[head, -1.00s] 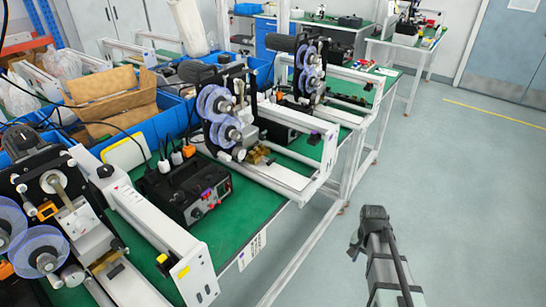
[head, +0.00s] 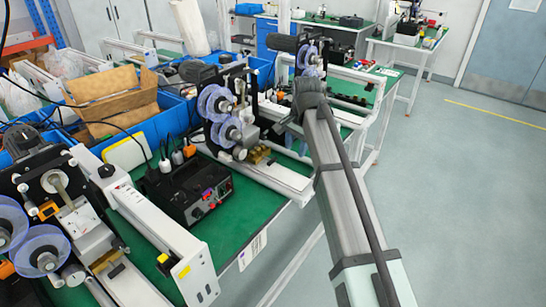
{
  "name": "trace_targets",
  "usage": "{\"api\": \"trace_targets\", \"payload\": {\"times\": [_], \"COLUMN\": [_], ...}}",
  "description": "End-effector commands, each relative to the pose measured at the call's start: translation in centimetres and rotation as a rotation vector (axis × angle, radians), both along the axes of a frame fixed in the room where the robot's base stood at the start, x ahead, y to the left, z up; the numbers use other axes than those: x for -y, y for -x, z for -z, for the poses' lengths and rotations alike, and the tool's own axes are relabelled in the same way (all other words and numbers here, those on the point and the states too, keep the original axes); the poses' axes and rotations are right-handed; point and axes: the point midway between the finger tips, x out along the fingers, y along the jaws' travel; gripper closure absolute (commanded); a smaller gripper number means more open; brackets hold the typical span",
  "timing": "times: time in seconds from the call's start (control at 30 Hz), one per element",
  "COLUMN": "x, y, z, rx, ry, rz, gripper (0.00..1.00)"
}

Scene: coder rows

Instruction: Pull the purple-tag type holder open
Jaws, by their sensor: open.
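The middle coder (head: 224,118), with violet film reels, stands on the green bench. Its brass type holder (head: 258,154) sits low at the front, beside the white lower rail (head: 270,176). The purple mark on its white end plate is hidden behind my arm now.
A near coder (head: 62,215) with yellow tags on its end stands at the left. A black control box (head: 190,190) sits between the coders. Another coder (head: 309,58) stands behind. Blue bins (head: 150,130) line the back. The floor at right (head: 460,200) is clear.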

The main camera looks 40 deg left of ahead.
Motion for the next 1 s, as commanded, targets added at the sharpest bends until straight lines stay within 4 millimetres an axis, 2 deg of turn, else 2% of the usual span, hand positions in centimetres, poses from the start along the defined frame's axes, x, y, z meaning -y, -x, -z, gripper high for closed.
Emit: {"api": "trace_targets", "payload": {"times": [0.03,0.1,0.2,0.33,0.57,1.0], "x": [-2.5,-4.3,-5.6,-6.2,-6.6,-8.1], "y": [-0.7,-0.4,-0.1,0.2,0.3,0.2], "z": [-2.0,-3.5,-4.9,-5.1,-2.2,5.1], "rx": [-0.017,-0.041,-0.063,-0.073,-0.074,-0.072], "ry": [-0.015,-0.029,-0.041,-0.046,-0.045,-0.045], "rz": [-0.010,-0.022,-0.032,-0.036,-0.036,-0.037], "gripper": [0.57,0.57,0.57,0.57,0.57,0.57]}}
